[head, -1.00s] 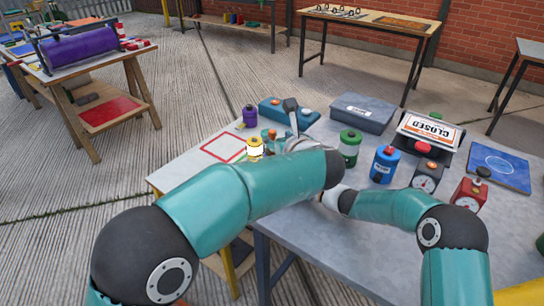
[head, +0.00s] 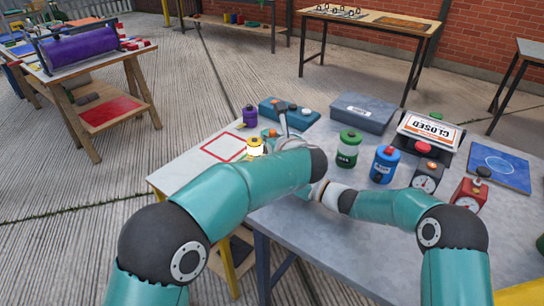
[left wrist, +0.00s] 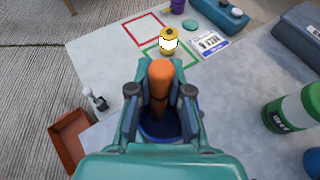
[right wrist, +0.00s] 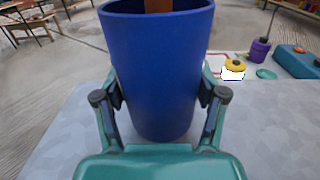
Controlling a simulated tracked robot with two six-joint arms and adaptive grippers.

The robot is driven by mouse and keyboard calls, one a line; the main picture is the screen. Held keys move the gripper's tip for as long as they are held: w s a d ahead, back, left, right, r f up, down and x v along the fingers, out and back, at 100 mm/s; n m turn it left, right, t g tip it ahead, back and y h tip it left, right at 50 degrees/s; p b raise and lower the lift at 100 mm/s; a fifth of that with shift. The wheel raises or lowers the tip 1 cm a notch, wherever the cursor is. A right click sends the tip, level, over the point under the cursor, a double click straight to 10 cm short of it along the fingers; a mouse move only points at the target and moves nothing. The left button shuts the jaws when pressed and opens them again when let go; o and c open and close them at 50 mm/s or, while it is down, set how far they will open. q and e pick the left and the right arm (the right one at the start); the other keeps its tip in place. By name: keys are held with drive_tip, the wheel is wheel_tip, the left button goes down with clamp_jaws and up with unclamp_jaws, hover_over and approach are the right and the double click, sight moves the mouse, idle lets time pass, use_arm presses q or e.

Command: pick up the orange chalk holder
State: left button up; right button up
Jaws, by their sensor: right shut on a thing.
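The orange chalk holder (left wrist: 160,78) stands upright in a blue cup (left wrist: 157,130) in the left wrist view. My left gripper (left wrist: 160,98) has its fingers on either side of the holder, open, with narrow gaps. My right gripper (right wrist: 160,98) is shut on the blue cup, which fills the middle of the right wrist view. A brown-orange part of the holder (right wrist: 159,5) shows inside the cup at the top edge of that view. In the head view my left arm hides both grippers, the cup and the holder.
A yellow-lidded jar (left wrist: 168,40) stands on the table just beyond the holder, by a green outlined square. A purple bottle (head: 250,116), a green canister (head: 348,149) and a blue canister (head: 384,163) stand nearby. A brown tray (left wrist: 71,140) lies at lower left.

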use_arm(q)
clamp_jaws()
drive_tip(key=shift+r, duration=0.1)
wheel_tip(320, 180, up, 18)
idle(0.4)
use_arm(e)
drive_tip(key=o, duration=1.5)
